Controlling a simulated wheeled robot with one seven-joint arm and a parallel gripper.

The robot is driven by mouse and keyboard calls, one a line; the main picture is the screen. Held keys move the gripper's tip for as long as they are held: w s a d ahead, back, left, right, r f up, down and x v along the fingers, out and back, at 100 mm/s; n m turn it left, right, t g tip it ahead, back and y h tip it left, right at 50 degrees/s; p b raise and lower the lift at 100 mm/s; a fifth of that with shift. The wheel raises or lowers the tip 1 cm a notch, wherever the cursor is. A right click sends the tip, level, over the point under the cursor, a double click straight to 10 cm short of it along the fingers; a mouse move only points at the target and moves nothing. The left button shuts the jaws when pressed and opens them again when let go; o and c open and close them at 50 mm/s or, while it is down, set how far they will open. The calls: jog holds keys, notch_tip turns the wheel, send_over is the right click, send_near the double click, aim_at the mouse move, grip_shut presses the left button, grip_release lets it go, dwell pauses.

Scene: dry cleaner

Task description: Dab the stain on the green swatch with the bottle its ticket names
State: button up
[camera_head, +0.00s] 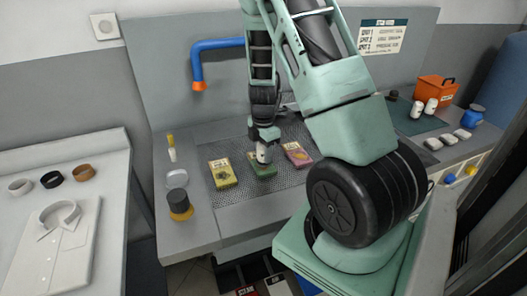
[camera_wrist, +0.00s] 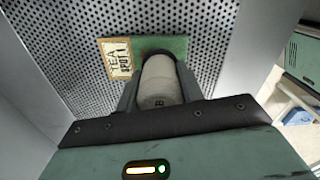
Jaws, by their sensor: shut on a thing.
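The green swatch (camera_head: 263,171) lies on the perforated grey board between a yellow swatch (camera_head: 222,174) and a pink swatch (camera_head: 297,154). In the wrist view the green swatch (camera_wrist: 178,44) carries a cream ticket (camera_wrist: 118,59) that seems to read "TEA SPOT". My gripper (camera_head: 264,141) is shut on a white bottle (camera_wrist: 160,82), whose dark end points down at the swatch. The bottle (camera_head: 262,155) is right over or on the swatch; I cannot tell if it touches. The bottle's label is not readable, and the stain is hidden or too small to see.
Two white bottles (camera_head: 431,106) stand near an orange caddy (camera_head: 436,88) at the right, with a blue jar (camera_head: 472,116) and several pale pads (camera_head: 447,139). A wall sign (camera_head: 382,37) hangs behind. A dark-topped yellow pot (camera_head: 180,205) stands at the left. A blue pipe (camera_head: 215,45) overhangs the board.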

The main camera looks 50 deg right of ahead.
jog(key=shift+f+b, duration=0.6)
jog(key=shift+b, duration=0.1)
dwell(2.0)
jog(key=shift+r+p, duration=2.35)
jog(key=shift+r, duration=1.25)
jog(key=shift+s, duration=0.1)
